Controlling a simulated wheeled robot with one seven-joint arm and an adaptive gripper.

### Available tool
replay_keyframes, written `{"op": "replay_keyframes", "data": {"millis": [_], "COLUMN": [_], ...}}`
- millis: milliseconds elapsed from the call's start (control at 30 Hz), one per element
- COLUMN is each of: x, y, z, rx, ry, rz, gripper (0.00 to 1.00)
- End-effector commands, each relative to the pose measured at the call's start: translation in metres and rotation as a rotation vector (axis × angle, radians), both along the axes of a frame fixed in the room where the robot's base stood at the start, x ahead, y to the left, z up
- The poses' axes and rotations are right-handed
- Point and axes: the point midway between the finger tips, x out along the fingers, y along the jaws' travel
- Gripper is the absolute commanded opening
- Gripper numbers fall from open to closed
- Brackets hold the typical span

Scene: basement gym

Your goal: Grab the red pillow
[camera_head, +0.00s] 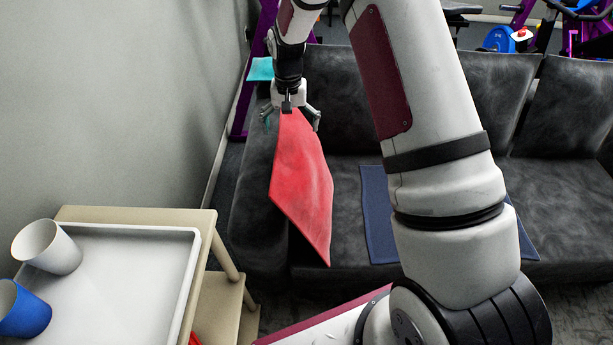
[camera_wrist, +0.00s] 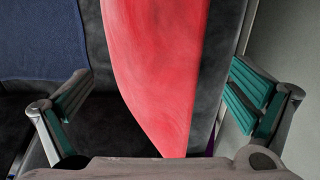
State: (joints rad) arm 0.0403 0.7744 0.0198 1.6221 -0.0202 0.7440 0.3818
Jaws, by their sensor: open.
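The red pillow (camera_head: 302,180) stands tilted at the left end of the dark sofa, by its armrest. My gripper (camera_head: 291,118) is at the pillow's upper end, with its fingers spread on either side of it. In the wrist view the red pillow (camera_wrist: 160,70) lies between the two green-padded fingers of my gripper (camera_wrist: 160,105). A gap shows between the pillow and each finger. The far end of the pillow runs out of the wrist view.
A dark blue cloth or cushion (camera_head: 380,215) lies on the sofa (camera_head: 345,170), partly hidden by my arm. A teal item (camera_head: 260,69) is behind the armrest. A wooden table (camera_head: 205,222) with a white tray (camera_head: 125,285), a white cup (camera_head: 47,247) and a blue cup (camera_head: 22,310) stands at lower left. A wall is at left.

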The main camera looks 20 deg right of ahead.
Motion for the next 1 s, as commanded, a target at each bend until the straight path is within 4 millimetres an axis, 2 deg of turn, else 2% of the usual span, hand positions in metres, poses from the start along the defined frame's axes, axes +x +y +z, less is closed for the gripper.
{"op": "replay_keyframes", "data": {"millis": [300, 433, 667, 1000], "x": [-0.003, -0.002, -0.002, -0.003], "y": [0.002, 0.002, 0.002, 0.001], "z": [-0.042, -0.05, -0.051, -0.051], "rx": [0.0, -0.001, -0.001, -0.001], "ry": [0.004, 0.001, 0.001, 0.003], "rz": [0.001, 0.001, 0.0, 0.0], "gripper": [1.0, 1.0, 1.0, 0.23]}}
